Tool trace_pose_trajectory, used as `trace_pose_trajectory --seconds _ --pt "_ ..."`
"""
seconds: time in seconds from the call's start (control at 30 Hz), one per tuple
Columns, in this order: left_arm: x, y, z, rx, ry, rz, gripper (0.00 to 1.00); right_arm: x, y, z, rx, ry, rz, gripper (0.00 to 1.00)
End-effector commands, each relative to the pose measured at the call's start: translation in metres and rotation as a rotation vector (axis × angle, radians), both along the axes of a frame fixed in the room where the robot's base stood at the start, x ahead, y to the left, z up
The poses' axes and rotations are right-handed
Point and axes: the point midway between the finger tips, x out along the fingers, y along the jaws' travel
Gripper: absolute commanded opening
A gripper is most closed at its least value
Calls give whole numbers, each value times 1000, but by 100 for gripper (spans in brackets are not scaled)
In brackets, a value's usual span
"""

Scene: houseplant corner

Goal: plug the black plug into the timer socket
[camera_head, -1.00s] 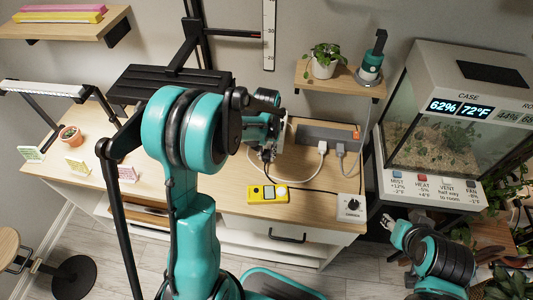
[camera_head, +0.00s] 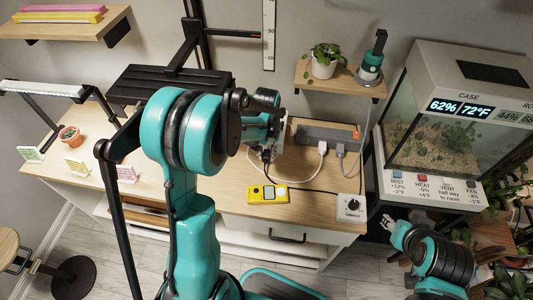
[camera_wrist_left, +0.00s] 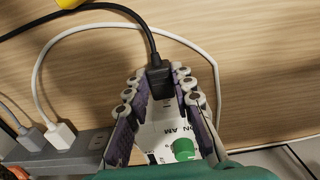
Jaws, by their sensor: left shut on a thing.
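My left gripper (camera_wrist_left: 160,98) is shut on the black plug (camera_wrist_left: 160,82), with a finger on each side. The plug's black cord leads up and away to the left in the wrist view. The white timer (camera_wrist_left: 152,128), with printed letters and a green knob, shows between the fingers, directly beyond the plug. Its socket is hidden, and I cannot tell whether the plug's pins are in it. In the head view my left gripper (camera_head: 268,144) is over the right part of the bench, partly behind my arm. My right gripper (camera_head: 389,226) is low at the right, its opening unclear.
A grey power strip (camera_head: 318,133) holds a white plug (camera_head: 322,147) and a grey plug (camera_head: 340,150). A yellow meter (camera_head: 267,194) and a white knob box (camera_head: 350,206) lie toward the bench's front. A glass case (camera_head: 435,140) stands at the right.

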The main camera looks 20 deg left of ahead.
Motion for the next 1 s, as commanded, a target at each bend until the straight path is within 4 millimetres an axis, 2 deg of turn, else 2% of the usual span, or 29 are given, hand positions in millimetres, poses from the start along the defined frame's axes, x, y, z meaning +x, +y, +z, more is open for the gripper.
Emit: trace_pose_trajectory --seconds 0.57,1.0 --pt "0 0 0 0 0 0 0 0 0 -1 0 0 0 40" --pt "8 2 0 0 0 0 0 0 0 -1 0 0 0 40"
